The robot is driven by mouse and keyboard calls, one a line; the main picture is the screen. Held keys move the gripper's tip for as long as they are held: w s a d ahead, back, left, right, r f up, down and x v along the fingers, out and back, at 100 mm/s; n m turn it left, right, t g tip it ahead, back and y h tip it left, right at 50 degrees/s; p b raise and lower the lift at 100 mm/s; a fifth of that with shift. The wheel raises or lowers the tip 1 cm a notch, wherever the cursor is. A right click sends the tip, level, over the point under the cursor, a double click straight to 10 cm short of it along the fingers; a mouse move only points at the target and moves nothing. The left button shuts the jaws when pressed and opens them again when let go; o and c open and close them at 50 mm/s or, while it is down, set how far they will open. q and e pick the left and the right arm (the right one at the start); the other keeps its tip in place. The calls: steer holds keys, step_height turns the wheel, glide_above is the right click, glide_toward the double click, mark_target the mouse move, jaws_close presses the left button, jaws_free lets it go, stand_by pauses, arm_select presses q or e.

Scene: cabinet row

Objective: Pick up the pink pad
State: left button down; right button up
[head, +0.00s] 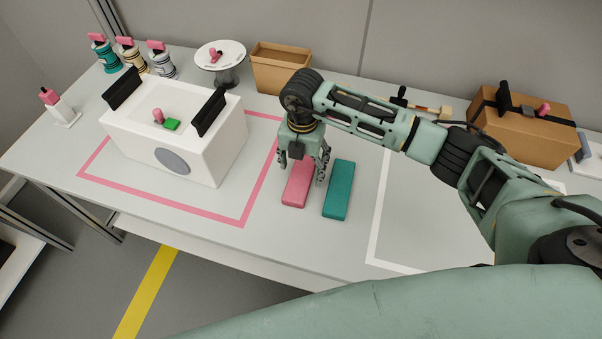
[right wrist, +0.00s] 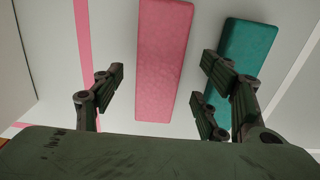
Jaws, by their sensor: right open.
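The pink pad (head: 296,186) is a flat oblong block lying on the white table, left of a similar teal pad (head: 339,190). My right gripper (head: 305,178) is over the pink pad, pointing down, with its fingers spread on either side of it. In the right wrist view the pink pad (right wrist: 163,60) lies between the open fingers, with nothing gripped. The right fingers there overlap the teal pad (right wrist: 248,55) in the picture. I cannot tell the exact height of the fingertips above the table. My left gripper is not in view.
A white bin (head: 180,130) with black handles stands left inside a pink outline (head: 215,217). A white outline (head: 376,220) is marked at right. An open cardboard box (head: 280,68), a round stand (head: 220,55) and several canisters stand behind. A closed carton (head: 527,130) stands back right.

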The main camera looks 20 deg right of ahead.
step_height(320, 180, down, 2)
steer(key=shift+w+f, duration=0.15)
steer(key=shift+f, duration=0.2)
steer(key=c, duration=0.3)
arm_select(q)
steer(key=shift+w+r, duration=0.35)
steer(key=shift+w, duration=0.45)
arm_select(e)
steer(key=c, duration=0.7)
